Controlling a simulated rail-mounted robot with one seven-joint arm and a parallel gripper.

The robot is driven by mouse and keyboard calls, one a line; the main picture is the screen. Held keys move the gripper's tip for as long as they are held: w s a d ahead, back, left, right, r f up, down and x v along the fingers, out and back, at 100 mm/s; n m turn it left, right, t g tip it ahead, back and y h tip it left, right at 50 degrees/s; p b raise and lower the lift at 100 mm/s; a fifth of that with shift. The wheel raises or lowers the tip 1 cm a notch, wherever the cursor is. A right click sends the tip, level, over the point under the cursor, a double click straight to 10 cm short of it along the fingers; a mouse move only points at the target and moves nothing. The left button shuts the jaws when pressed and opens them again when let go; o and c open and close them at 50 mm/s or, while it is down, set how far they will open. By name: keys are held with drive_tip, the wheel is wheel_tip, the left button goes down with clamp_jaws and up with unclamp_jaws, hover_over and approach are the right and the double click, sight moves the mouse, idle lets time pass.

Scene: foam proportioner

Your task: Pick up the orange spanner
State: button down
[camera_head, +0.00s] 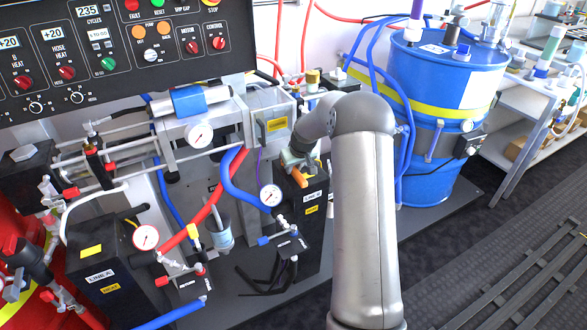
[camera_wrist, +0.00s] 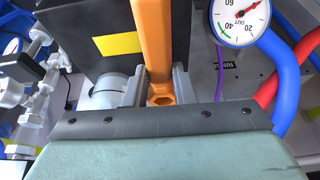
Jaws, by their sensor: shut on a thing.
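The orange spanner (camera_wrist: 152,40) is between the two grey fingers of my gripper (camera_wrist: 158,86) in the wrist view. The fingers are shut on it near its ring end, which faces the palm. Its shaft runs away from the gripper to the top edge of the picture, where its far end is cut off. In the head view, a small part of the orange spanner (camera_head: 297,173) shows below my wrist, over a black box. My arm hides most of the gripper there.
A black box (camera_head: 312,215) stands below the spanner. A pressure gauge (camera_wrist: 239,18) with blue and red hoses is close on the right in the wrist view. A blue drum (camera_head: 440,95) stands behind my arm. The dark floor at the right front is largely open.

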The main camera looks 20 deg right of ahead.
wheel_tip(320, 180, up, 3)
drive_tip(key=shift+f, duration=0.1)
drive_tip(key=s+r, duration=0.3)
drive_tip(key=s+a+r, duration=0.1)
drive_tip(key=r, duration=0.1)
drive_tip(key=shift+s+r, duration=0.25)
drive_tip(key=shift+s, duration=0.05)
drive_tip(key=s+a+r, duration=0.1)
drive_tip(key=s+r, duration=0.3)
drive_tip(key=s, duration=0.5)
drive_tip(key=shift+a, duration=0.35)
